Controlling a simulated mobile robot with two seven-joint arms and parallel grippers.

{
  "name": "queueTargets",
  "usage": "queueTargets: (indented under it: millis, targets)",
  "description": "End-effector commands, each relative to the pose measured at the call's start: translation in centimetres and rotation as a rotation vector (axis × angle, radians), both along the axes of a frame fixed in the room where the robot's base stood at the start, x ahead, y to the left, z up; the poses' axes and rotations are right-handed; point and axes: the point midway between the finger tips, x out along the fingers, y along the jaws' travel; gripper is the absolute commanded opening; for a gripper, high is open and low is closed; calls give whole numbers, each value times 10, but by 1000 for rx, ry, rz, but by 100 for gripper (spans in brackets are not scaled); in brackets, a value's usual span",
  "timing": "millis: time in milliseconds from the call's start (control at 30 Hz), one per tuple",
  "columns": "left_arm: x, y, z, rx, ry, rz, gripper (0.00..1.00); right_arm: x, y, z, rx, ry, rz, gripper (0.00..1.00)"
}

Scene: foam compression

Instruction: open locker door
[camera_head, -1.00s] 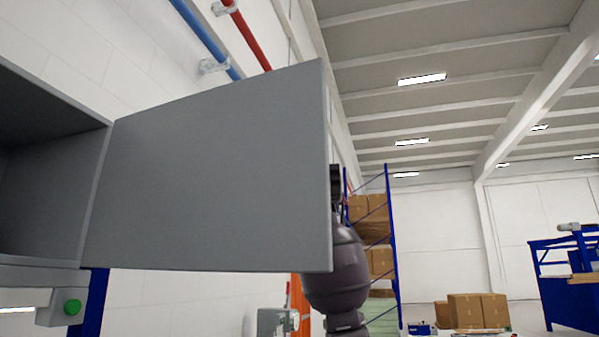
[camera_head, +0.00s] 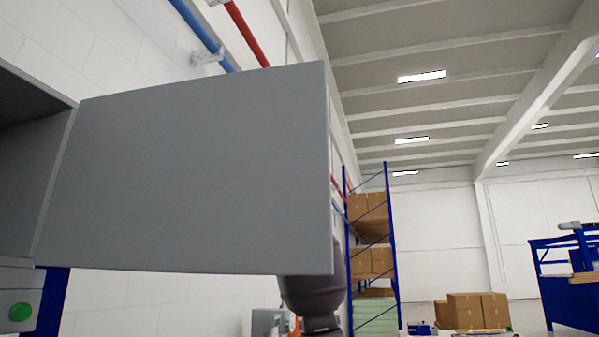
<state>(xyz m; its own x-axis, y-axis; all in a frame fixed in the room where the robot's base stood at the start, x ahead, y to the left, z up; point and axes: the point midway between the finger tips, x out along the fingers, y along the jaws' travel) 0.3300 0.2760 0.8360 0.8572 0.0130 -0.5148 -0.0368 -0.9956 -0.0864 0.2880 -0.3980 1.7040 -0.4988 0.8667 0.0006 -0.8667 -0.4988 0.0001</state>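The grey locker door (camera_head: 205,170) stands wide open and fills the middle left of the head view. It is hinged at its left edge to the locker (camera_head: 35,185), whose dark inside shows at the far left. Part of my arm (camera_head: 312,292), dark and rounded, shows below and behind the door's lower right corner. The door hides the rest of that arm and its gripper. I cannot tell whether the gripper touches the door. No other gripper is in view.
A green button (camera_head: 20,311) sits on a box below the locker, by a blue post (camera_head: 52,300). A blue shelf rack (camera_head: 391,240) with cardboard boxes stands farther back. More boxes (camera_head: 477,310) and a blue frame (camera_head: 565,290) are at the right. The space right of the door looks clear.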

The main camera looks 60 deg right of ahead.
Motion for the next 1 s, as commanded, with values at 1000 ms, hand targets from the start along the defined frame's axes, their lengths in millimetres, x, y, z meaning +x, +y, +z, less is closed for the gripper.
queueTargets:
  millis: [1000]
  targets:
    - [-5, 1, -2, 1, 9, 3, 0, 1, -1, 0, 0, 0, 5, 39]
